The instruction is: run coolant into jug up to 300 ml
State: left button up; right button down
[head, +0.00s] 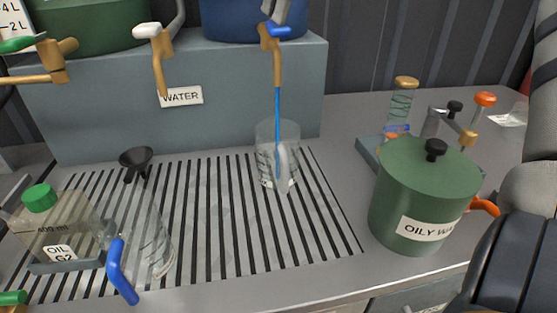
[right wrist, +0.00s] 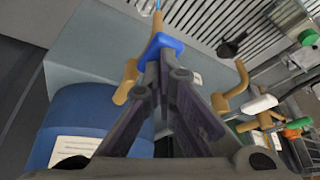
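My right gripper (head: 289,14) is at the lever. In the right wrist view its fingertips (right wrist: 158,62) close on the blue lever (right wrist: 163,44). My left gripper is not in view.
A second clear jug with a blue handle (head: 122,272), an OIL bottle (head: 52,232) with a green cap and a black funnel (head: 136,161) stand on the left. A green OILY pot (head: 415,190) stands right. The middle of the grating (head: 220,230) is free.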

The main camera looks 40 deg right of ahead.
jog(key=shift+f, duration=0.85)
dwell(7.2)
